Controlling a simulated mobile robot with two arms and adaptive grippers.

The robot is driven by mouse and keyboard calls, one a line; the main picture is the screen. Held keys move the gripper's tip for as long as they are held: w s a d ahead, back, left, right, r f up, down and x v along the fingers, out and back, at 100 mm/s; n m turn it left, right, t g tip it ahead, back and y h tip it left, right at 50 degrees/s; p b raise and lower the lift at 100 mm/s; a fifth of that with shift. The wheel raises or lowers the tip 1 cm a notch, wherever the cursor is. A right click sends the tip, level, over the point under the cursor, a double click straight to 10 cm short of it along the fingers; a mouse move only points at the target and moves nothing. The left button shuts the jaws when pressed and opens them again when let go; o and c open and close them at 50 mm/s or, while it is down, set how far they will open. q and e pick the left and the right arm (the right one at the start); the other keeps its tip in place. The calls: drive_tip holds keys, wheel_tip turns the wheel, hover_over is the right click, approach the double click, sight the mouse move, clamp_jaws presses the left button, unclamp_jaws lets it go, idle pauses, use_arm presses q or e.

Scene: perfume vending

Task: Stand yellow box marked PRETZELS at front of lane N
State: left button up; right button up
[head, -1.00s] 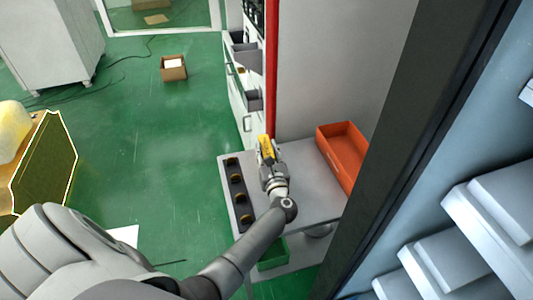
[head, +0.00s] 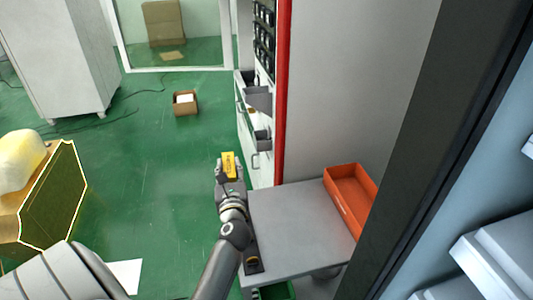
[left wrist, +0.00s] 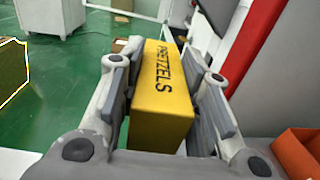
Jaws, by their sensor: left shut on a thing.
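The yellow box marked PRETZELS (left wrist: 162,95) is between the two fingers of my left gripper (left wrist: 170,85) in the left wrist view, its lettering facing up toward the camera. In the head view the yellow box (head: 228,164) shows at the tip of my left gripper (head: 229,172). The gripper is shut on it and holds it off any surface, beside the left edge of the grey table. My right gripper is not in view. No lane marked N can be read in these frames.
The grey table (head: 295,222) bears an orange bin (head: 350,198). A red-edged grey panel (head: 340,90) stands behind it, with open drawers (head: 258,100) to its left. A dark post (head: 425,130) and pale shelving are at right.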

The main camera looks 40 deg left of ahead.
use_arm(q)
drive_tip(key=shift+s+a+r, duration=0.2)
drive_tip(key=s+d+r+m+t+h, duration=0.1)
drive_tip(key=s+d+m+h, duration=0.2)
drive_tip(key=d, duration=0.6)
drive_tip(key=s+d+m+t+h, duration=0.2)
drive_tip(key=s+d+h, duration=0.3)
drive_tip(key=d, duration=0.4)
drive_tip(key=s+d+r+m+t+h, duration=0.1)
drive_tip(key=s+d+m+h, duration=0.3)
drive_tip(key=d, duration=0.5)
drive_tip(key=shift+s+d+r+t+h, duration=0.3)
drive_tip(key=shift+d+t+h, duration=0.1)
drive_tip(key=shift+t, duration=0.2)
drive_tip(key=shift+w+a, duration=0.1)
drive_tip(key=shift+a, duration=0.05)
